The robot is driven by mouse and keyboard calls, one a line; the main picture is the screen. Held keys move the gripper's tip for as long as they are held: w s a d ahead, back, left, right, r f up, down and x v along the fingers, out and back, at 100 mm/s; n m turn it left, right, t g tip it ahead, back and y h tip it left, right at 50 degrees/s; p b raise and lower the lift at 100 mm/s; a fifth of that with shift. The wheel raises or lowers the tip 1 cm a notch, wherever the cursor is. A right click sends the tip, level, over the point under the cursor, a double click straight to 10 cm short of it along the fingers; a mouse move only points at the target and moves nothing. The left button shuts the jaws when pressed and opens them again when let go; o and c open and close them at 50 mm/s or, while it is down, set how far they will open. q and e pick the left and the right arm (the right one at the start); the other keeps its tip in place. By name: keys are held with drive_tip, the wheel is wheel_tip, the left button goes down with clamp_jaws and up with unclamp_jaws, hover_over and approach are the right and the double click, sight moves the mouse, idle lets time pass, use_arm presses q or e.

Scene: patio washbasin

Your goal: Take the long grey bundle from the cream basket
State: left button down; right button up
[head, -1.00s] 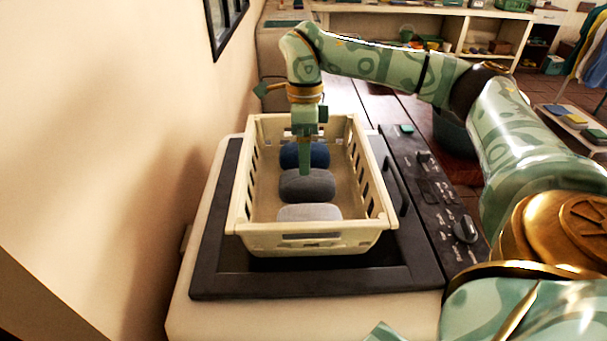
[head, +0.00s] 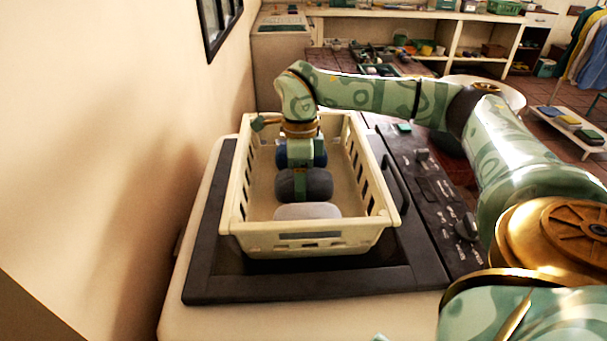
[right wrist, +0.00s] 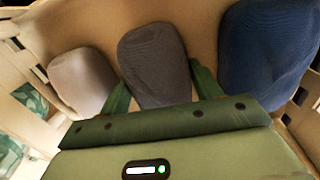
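The cream basket (head: 310,238) stands on a dark panel, with a row of rounded bundles inside. The dark grey bundle (head: 318,184) lies in the middle and shows in the right wrist view (right wrist: 153,62). A dark blue bundle (head: 320,158) lies behind it and a light grey one (head: 307,211) in front. My right gripper (head: 300,186) reaches down into the basket. In the right wrist view its two fingers are spread on either side of the dark grey bundle; whether they press on it is hard to tell. My left gripper is out of view.
The basket's slotted walls (head: 366,172) stand close around my right gripper. A black control panel (head: 440,200) with knobs lies to the right. A plain wall (head: 110,130) rises on the left. Shelves (head: 455,38) stand far back.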

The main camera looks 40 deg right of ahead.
drive_tip(key=shift+c, duration=1.3)
drive_tip(key=shift+r, duration=0.1)
